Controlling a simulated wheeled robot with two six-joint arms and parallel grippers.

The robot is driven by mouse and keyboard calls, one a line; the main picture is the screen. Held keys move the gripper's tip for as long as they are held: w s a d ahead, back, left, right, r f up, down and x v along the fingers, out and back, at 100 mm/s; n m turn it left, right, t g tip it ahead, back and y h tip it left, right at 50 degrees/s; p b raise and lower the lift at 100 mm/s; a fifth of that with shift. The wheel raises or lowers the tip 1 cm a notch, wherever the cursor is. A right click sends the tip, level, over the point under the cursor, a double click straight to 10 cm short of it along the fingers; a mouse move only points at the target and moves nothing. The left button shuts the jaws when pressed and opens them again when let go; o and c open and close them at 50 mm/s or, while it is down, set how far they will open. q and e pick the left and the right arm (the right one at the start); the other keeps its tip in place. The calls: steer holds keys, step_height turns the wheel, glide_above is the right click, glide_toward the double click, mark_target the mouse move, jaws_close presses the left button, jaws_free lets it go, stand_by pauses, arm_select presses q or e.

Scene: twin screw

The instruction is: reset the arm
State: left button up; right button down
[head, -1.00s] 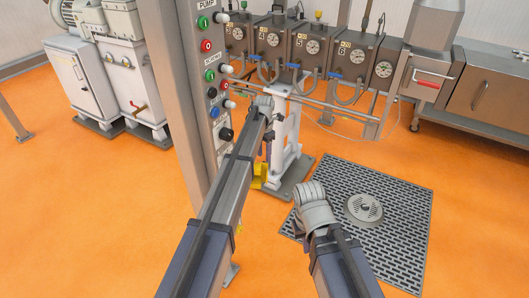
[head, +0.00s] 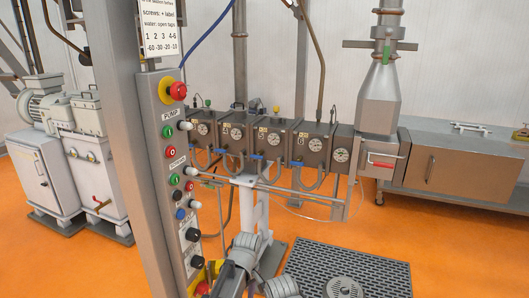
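Two of my arms show at the bottom of the head view. My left arm's grey wrist joint (head: 245,248) is low, in front of the white support stand. My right arm's ribbed grey wrist joint (head: 281,287) is at the bottom edge, left of the floor grate. The fingertips of both grippers cannot be made out, so I see neither their opening nor anything held.
A control panel (head: 170,170) with several buttons and a red emergency knob (head: 178,91) stands on a post left of my arms. Behind is the extruder barrel (head: 270,138) with gauges. A floor grate (head: 390,272) lies at lower right. Orange floor (head: 480,240) is clear at right.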

arm_select(q)
steer(key=s+r+m+p, duration=0.1)
steer(key=s+m, duration=1.1)
steer(key=s, duration=0.2)
steer(key=shift+s+r+m, duration=0.15)
steer(key=shift+s+m, duration=0.1)
steer(key=shift+m, duration=0.05)
arm_select(e)
steer(key=shift+r, duration=0.6)
arm_select(q)
steer(key=shift+o, duration=0.3)
